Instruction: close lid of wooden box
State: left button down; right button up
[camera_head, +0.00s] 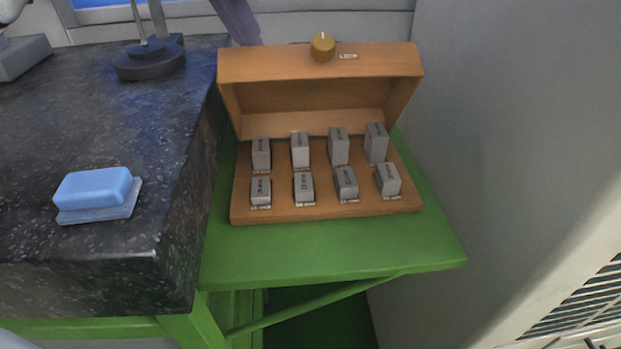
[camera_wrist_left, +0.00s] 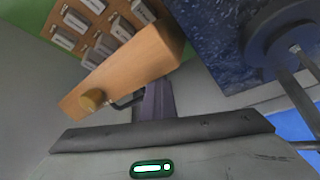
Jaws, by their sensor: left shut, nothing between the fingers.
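The wooden box (camera_head: 325,211) stands on a green shelf with its lid (camera_head: 320,65) raised at the back. The lid carries a brass knob (camera_head: 322,47) and a small label. Several grey blocks (camera_head: 339,148) stand in two rows inside. In the left wrist view the lid (camera_wrist_left: 130,65) is close, with its knob (camera_wrist_left: 92,98) and the blocks beyond. My left gripper (camera_head: 248,38) is behind the lid's left part, its purple-grey fingers shut and empty. The fingers (camera_wrist_left: 156,88) also show in the wrist view, near the lid; contact cannot be told. My right gripper is not in view.
A dark speckled counter (camera_head: 150,215) adjoins the box on the left, with a blue block on a pale base (camera_head: 95,190) and a black round stand (camera_head: 148,62). A grey wall (camera_head: 480,120) is close on the right. The green shelf (camera_head: 330,255) is clear in front.

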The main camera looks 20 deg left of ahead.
pick_arm(q)
jog(key=shift+s+d+f+g, duration=0.15)
jog(key=shift+s+f, duration=0.1)
jog(key=shift+f, duration=0.25)
jog(key=shift+s+f+g, duration=0.15)
jog(key=shift+s+f, duration=0.05)
jog(key=shift+f, duration=0.3)
jog(key=shift+w, duration=0.4)
notch_tip(320, 180, up, 4)
jog(key=p, duration=0.3)
notch_tip(320, 180, up, 4)
jog(key=p, duration=0.3)
jog(key=shift+f+p, duration=0.2)
jog(key=shift+p, duration=0.2)
notch_tip(320, 180, up, 2)
jog(key=shift+p, duration=0.9)
jog(key=shift+s, duration=0.1)
